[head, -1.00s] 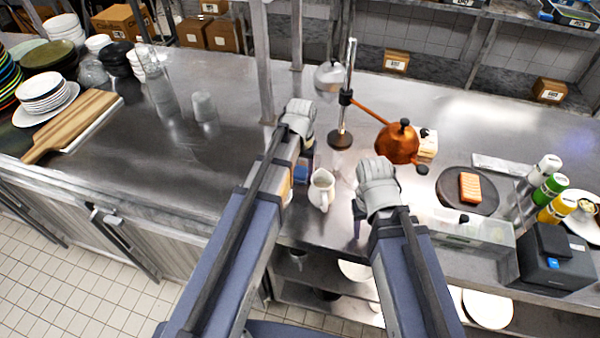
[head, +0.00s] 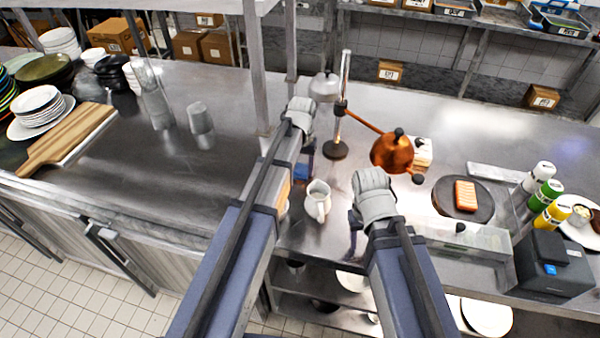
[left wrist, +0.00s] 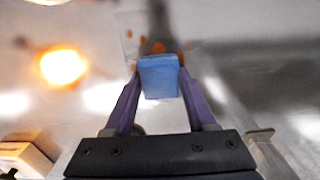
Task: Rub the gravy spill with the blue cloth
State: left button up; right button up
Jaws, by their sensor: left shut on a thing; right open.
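The blue cloth (left wrist: 160,77) is a small folded block between the fingertips of my left gripper (left wrist: 158,88) in the left wrist view. My left gripper (head: 304,165) is shut on it, low over the steel counter. Brown-orange gravy spill marks (left wrist: 167,47) show just beyond the cloth, with smaller drops (left wrist: 129,34) to the left. The cloth hides part of the spill, and I cannot tell whether it touches the counter. My right gripper (head: 356,228) is open and empty near the counter's front edge.
A white jug (head: 318,201) stands just right of my left gripper.

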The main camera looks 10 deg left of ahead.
aim_at(299, 183)
pick_arm(q)
jog(key=shift+w, duration=0.4)
jog(key=shift+w, duration=0.1)
jog(key=shift+w, duration=1.8)
jog(key=shift+f, duration=0.15)
jog(key=shift+s, duration=0.1)
jog(key=shift+c, duration=0.7)
jog(key=shift+s, duration=1.9)
jog(key=shift+s, duration=1.95)
